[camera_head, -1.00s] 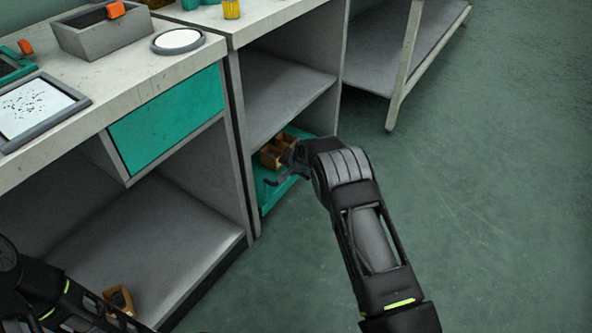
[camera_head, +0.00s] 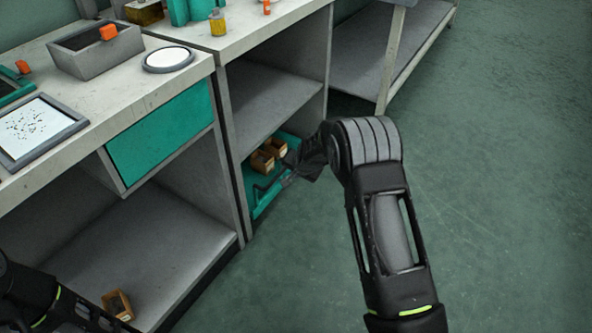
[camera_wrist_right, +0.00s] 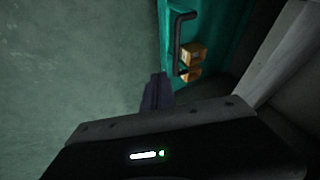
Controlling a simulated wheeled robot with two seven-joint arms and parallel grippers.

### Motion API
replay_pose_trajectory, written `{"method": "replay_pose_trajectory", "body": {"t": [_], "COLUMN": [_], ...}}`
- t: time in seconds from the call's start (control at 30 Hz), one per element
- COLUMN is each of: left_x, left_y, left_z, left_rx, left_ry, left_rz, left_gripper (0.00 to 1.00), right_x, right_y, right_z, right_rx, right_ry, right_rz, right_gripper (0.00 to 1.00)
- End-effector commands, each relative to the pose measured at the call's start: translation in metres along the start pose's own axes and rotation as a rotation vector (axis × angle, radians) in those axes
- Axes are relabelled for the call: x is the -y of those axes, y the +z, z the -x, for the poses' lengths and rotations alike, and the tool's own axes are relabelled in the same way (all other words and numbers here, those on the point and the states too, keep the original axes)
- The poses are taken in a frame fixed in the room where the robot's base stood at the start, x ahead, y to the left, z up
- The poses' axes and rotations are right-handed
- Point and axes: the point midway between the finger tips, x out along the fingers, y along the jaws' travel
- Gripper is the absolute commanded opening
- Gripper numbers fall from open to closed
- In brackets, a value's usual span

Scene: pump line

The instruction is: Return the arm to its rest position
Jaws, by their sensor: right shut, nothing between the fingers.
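My right arm (camera_head: 385,230) reaches in from the lower right in the head view. Its gripper (camera_head: 300,164) is beside the low teal drawer (camera_head: 262,206), near the drawer's dark bar handle (camera_head: 268,190). In the right wrist view the gripper fingers (camera_wrist_right: 156,92) are together and empty, apart from the handle (camera_wrist_right: 176,42). The drawer stands open and holds small wooden boxes (camera_head: 262,163). Part of my left arm (camera_head: 35,295) shows at the lower left; its gripper is not visible.
A workbench (camera_head: 120,110) with a grey bin (camera_head: 95,60), a round white dish (camera_head: 168,60) and a teal upper drawer front (camera_head: 160,135) stands left. Another wooden box (camera_head: 117,304) lies on the low shelf. The green floor (camera_head: 500,180) at right is clear.

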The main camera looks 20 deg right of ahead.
Motion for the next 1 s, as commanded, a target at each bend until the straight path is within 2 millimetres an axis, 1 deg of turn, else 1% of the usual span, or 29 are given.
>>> {"method": "replay_pose_trajectory", "body": {"t": [0.47, 0.57, 0.6, 0.67, 0.77, 0.8, 0.87, 0.9, 0.97, 1.0], "left_x": [0.0, 0.0, 0.0, 0.0, 0.0, 0.0, 0.0, 0.0, 0.0, 0.0], "left_y": [0.0, 0.0, 0.0, 0.0, 0.0, 0.0, 0.0, 0.0, 0.0, 0.0], "left_z": [0.0, 0.0, 0.0, 0.0, 0.0, 0.0, 0.0, 0.0, 0.0, 0.0], "left_rx": [0.0, 0.0, 0.0, 0.0, 0.0, 0.0, 0.0, 0.0, 0.0, 0.0], "left_ry": [0.0, 0.0, 0.0, 0.0, 0.0, 0.0, 0.0, 0.0, 0.0, 0.0], "left_rz": [0.0, 0.0, 0.0, 0.0, 0.0, 0.0, 0.0, 0.0, 0.0, 0.0], "left_gripper": [0.99, 0.99, 0.99, 0.99, 0.99, 0.99, 0.99, 0.99, 0.99, 0.99], "right_x": [0.0, 0.002, -0.003, -0.013, -0.031, -0.041, -0.058, -0.07, -0.086, -0.097], "right_y": [0.0, -0.006, -0.003, 0.015, 0.059, 0.081, 0.12, 0.148, 0.192, 0.22], "right_z": [0.0, 0.0, -0.002, -0.005, -0.01, -0.011, -0.009, -0.006, 0.002, 0.01], "right_rx": [0.0, -0.024, -0.034, -0.026, 0.014, 0.039, 0.084, 0.12, 0.178, 0.218], "right_ry": [0.0, -0.008, -0.005, 0.004, 0.015, 0.019, 0.023, 0.023, 0.017, 0.01], "right_rz": [0.003, 0.042, 0.077, 0.131, 0.221, 0.259, 0.317, 0.355, 0.412, 0.446], "right_gripper": [0.0, 0.0, 0.0, 0.0, 0.0, 0.0, 0.0, 0.0, 0.0, 0.0]}}
